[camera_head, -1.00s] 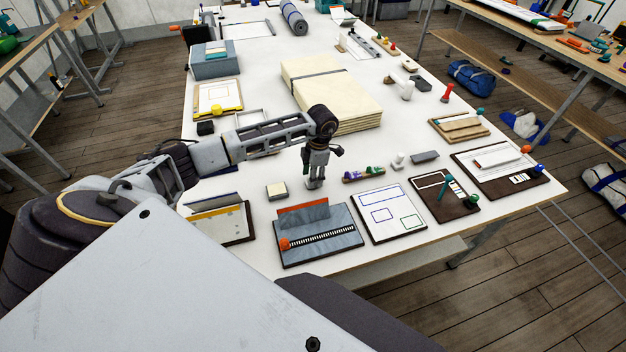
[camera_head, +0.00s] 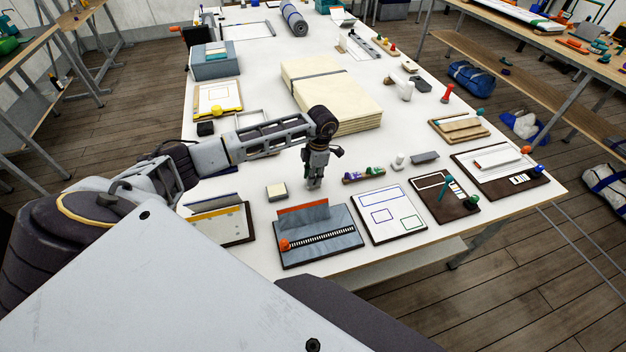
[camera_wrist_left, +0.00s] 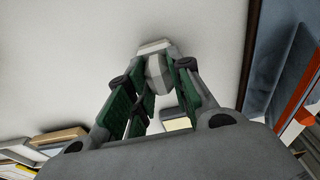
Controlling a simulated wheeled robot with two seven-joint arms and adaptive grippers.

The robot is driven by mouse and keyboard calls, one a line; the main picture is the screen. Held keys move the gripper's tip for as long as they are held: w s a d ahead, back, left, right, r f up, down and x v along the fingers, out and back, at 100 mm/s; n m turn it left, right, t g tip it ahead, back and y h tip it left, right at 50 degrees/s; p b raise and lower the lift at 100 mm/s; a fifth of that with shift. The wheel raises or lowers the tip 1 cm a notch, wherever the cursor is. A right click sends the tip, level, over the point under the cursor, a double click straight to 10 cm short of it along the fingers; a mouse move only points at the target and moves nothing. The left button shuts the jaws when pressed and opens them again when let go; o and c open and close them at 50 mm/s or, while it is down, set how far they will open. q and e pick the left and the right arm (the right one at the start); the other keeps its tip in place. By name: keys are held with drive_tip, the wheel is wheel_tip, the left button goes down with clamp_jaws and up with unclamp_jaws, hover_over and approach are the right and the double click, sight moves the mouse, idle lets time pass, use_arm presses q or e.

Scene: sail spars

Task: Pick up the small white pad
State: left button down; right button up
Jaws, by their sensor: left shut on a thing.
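My left gripper (camera_head: 314,184) points down at the white table, right of a small cream-topped grey block. In the left wrist view, its green-lined fingers (camera_wrist_left: 152,82) are shut on the small white pad (camera_wrist_left: 155,48), a pale piece with a flat base and a faceted grip. The fingers hide part of the grip. The pad is at or very near the table top; I cannot tell whether it touches. My right gripper is in neither view.
The cream-topped block (camera_head: 276,191) stands left of the gripper. A grey-blue board (camera_head: 335,242) with an orange strip lies in front. A thick cream stack (camera_head: 330,90) lies behind. Small coloured pieces (camera_head: 363,174) and a white knob (camera_head: 398,161) stand to the right.

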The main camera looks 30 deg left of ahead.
use_arm(q)
drive_tip(key=shift+r, duration=0.2)
drive_tip(key=shift+w+r, duration=0.1)
drive_tip(key=shift+r, duration=0.5)
wheel_tip(320, 180, up, 8)
drive_tip(key=shift+r+b, duration=0.25)
drive_tip(key=shift+b, duration=0.7)
drive_tip(key=c, duration=1.9)
unclamp_jaws()
drive_tip(key=shift+c, duration=1.4)
drive_tip(key=shift+a, duration=0.1)
